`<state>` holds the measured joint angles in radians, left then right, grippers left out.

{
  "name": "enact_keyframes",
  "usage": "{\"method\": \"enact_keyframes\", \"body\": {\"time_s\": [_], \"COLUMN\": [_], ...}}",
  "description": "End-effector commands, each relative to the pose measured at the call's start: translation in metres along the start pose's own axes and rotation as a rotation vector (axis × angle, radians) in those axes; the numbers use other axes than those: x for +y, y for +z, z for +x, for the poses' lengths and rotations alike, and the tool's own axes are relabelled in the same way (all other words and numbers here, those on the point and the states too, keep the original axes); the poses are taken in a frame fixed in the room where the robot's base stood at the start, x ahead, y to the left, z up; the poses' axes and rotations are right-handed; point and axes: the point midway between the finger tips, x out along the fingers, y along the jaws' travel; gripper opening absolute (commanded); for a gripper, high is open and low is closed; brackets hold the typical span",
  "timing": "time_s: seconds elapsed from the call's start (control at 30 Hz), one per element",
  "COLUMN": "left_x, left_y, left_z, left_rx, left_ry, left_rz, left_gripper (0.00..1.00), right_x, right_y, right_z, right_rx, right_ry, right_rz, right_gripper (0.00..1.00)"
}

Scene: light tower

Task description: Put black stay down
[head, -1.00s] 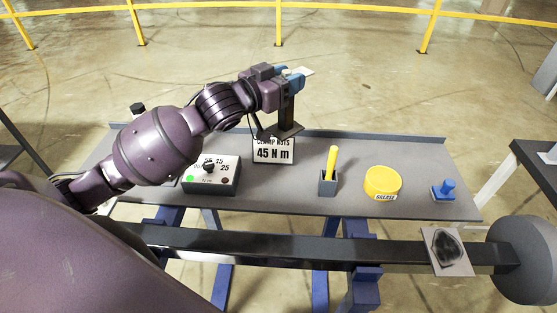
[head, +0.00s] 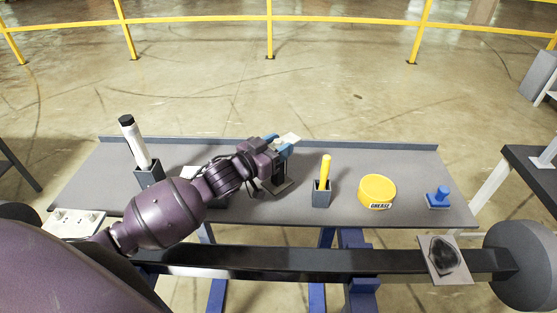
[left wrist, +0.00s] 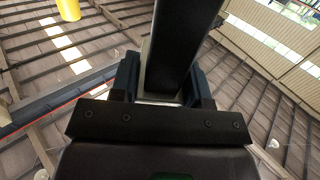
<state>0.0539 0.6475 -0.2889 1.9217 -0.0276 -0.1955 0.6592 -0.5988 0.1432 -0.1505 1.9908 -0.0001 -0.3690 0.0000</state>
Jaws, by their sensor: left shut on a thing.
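My left gripper (head: 284,147) is shut on the black stay (head: 279,186), a dark upright post with a flat foot plate. The stay hangs below the fingers over the middle of the grey table (head: 390,160). Its foot looks at or just above the table top; I cannot tell whether it touches. In the left wrist view the stay's dark bar (left wrist: 181,45) stands between the two fingers. My forearm and gripper hide much of the post in the head view. My right gripper is not in view.
Right of the stay are a yellow-handled tool in a grey holder (head: 321,196), a yellow grease tin (head: 377,188) and a blue knobbed block (head: 439,197). A white, black-capped tool (head: 134,143) stands at left in a holder. A dark beam (head: 330,261) crosses in front.

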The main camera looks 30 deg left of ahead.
Motion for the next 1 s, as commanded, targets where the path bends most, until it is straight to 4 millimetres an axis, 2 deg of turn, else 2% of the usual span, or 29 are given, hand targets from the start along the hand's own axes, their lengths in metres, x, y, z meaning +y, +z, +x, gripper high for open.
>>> {"method": "enact_keyframes", "body": {"time_s": [0.17,0.43,0.83,0.87,1.0], "left_x": [0.0,0.0,0.0,0.0,0.0], "left_y": [0.008,0.041,0.045,0.046,0.046], "left_z": [0.0,0.0,0.0,0.0,0.0], "left_rx": [0.003,0.003,0.003,0.0,0.0], "left_ry": [0.001,0.001,0.001,0.001,0.001], "left_rz": [-0.001,-0.001,0.0,0.0,0.0], "left_gripper": [0.0,0.0,0.0,0.45,0.67], "right_x": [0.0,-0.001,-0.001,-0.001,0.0], "right_y": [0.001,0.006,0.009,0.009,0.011], "right_z": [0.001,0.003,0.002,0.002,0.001], "right_rx": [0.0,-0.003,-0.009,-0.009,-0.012], "right_ry": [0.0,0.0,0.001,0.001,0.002], "right_rz": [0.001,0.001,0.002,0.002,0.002], "right_gripper": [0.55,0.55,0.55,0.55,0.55]}}
